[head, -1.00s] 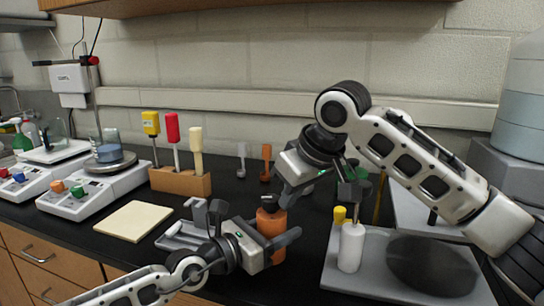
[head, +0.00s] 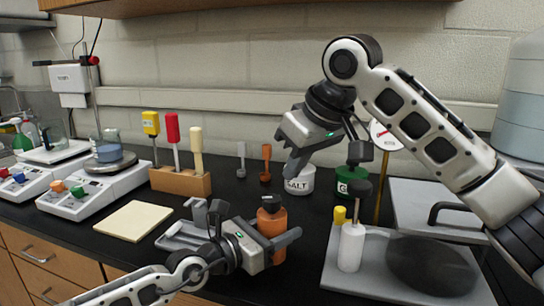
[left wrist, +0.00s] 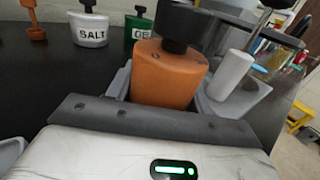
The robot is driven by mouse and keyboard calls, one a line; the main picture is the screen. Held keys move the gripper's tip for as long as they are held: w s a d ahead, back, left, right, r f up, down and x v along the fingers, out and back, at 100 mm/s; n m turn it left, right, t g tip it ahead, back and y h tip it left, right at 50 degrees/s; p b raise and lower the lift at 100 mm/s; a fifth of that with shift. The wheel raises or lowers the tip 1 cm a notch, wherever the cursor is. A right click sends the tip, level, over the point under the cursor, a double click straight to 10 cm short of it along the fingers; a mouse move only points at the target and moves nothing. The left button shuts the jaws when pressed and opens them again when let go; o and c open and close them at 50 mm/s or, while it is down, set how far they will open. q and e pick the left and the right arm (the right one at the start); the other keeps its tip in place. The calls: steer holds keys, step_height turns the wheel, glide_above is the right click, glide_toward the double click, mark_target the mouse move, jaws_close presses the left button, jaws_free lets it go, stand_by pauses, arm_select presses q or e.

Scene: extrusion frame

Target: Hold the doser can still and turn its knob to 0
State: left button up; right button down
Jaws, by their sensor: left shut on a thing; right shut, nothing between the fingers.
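The doser can is an orange cylinder (head: 272,222) standing on the dark bench, with a black knob (head: 270,202) on top. In the left wrist view the can (left wrist: 165,75) stands between my fingers, with its knob (left wrist: 182,25) above; no dial marks are readable. My left gripper (head: 278,243) is shut on the can's body, low down. My right gripper (head: 293,165) is shut and empty, above and behind the can, apart from the knob and in front of the salt jar.
The salt jar (head: 300,183) and a green jar (head: 343,186) stand behind the can. A white bottle (head: 351,248) stands on a grey tray (head: 345,281) to the right. A wooden block (head: 180,182) with several tools and a cream board (head: 134,221) lie left.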

stand_by(0.3)
arm_select(q)
steer(key=o, duration=1.1)
steer(key=shift+o, duration=0.2)
